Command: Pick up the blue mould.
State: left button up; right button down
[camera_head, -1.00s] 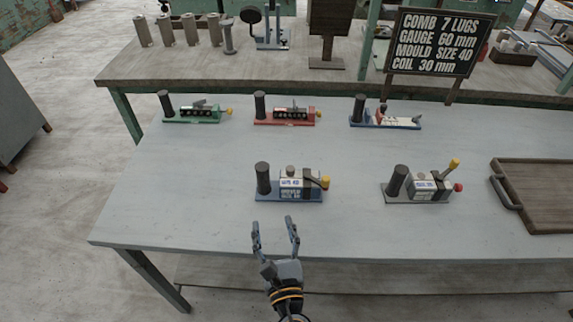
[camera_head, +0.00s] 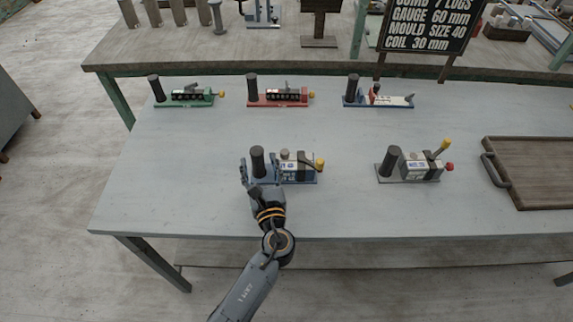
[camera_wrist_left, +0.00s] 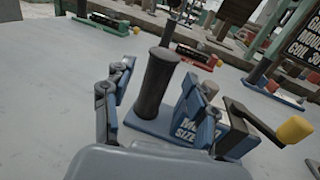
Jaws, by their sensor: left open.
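The blue mould (camera_head: 298,168) stands at the front middle of the grey table. It has a blue base, a dark upright post handle (camera_head: 257,160), a grey metal block with a label and a yellow-knobbed lever. My left gripper (camera_head: 262,173) is open at its left end, with the fingers either side of the post. In the left wrist view the post (camera_wrist_left: 155,82) stands between the spread fingers of the gripper (camera_wrist_left: 158,85); contact is not clear. The mould's labelled block, partly reading "SIZE" (camera_wrist_left: 186,131), is close to the right finger. My right gripper is out of view.
A grey mould with yellow and red knobs (camera_head: 408,168) stands to the right. Green (camera_head: 185,102), red (camera_head: 280,102) and blue-and-white (camera_head: 382,101) tools line the back. A wooden tray (camera_head: 535,172) is at the right edge. A sign (camera_head: 428,28) stands behind.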

pick_arm(q)
jog(key=shift+x, duration=1.25)
jog(key=shift+w, duration=0.2)
grip_shut()
jog(key=shift+r, duration=0.1)
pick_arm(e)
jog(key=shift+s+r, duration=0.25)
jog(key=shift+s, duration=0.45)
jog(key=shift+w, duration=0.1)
